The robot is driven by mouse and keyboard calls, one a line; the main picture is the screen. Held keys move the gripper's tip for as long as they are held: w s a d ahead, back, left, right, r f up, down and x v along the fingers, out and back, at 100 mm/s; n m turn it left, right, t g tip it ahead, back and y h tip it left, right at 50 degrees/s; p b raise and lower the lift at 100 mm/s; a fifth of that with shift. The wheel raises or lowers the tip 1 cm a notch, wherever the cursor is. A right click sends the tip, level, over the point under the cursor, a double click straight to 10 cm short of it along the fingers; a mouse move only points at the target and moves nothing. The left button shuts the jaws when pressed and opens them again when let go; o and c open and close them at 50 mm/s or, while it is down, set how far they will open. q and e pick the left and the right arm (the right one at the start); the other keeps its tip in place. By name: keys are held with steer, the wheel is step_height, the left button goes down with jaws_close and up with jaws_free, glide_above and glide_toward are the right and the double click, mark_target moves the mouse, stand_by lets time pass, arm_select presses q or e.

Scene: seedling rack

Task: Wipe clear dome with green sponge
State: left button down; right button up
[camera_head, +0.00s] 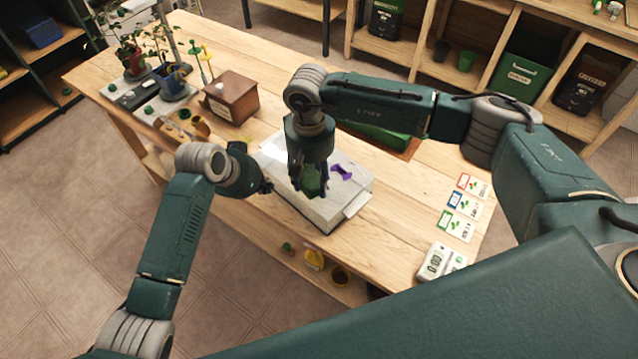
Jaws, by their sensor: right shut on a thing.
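A pale, whitish box-like cover (345,192), which looks like the clear dome, sits on the wooden table near its front edge. A purple bow-shaped piece (342,172) lies on its top. My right gripper (309,192) points down over the dome's top and is shut on the green sponge (311,180), which shows between its fingers. The sponge is at or just above the dome's top; I cannot tell if it touches. My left gripper (265,186) is close to the dome's left side. Its fingers are small and dark, so their opening is unclear.
A brown wooden box (232,98) and potted seedlings (172,82) stand at the table's back left. A green tray (382,138) lies behind the dome under my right arm. Several plant cards (461,208) and a white timer (440,262) lie at the right.

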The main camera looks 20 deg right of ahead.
steer(key=shift+w+a, duration=0.35)
steer(key=shift+w, duration=0.3)
steer(key=shift+w+a, duration=0.3)
steer(key=shift+w, duration=0.3)
steer(key=shift+w+a, duration=0.35)
steer(key=shift+w, duration=0.3)
steer(key=shift+w+a, duration=0.45)
steer(key=shift+w, duration=0.4)
steer(key=shift+w+a, duration=0.45)
steer(key=shift+w, duration=0.35)
steer(key=shift+s+d+f, duration=0.15)
steer(key=shift+s+d, duration=0.3)
steer(key=shift+s, duration=0.3)
steer(key=shift+s+d, duration=0.3)
steer(key=shift+s, duration=0.2)
steer(key=shift+s+d, duration=0.25)
steer(key=shift+s, duration=0.25)
steer(key=shift+s+d, duration=0.6)
steer(key=shift+s, duration=0.55)
steer(key=shift+s+d, duration=0.55)
steer(key=shift+s, duration=0.55)
steer(key=shift+s+d, duration=0.6)
steer(key=shift+s, duration=0.55)
steer(key=shift+w+r, duration=0.15)
steer(key=shift+r, duration=3.45)
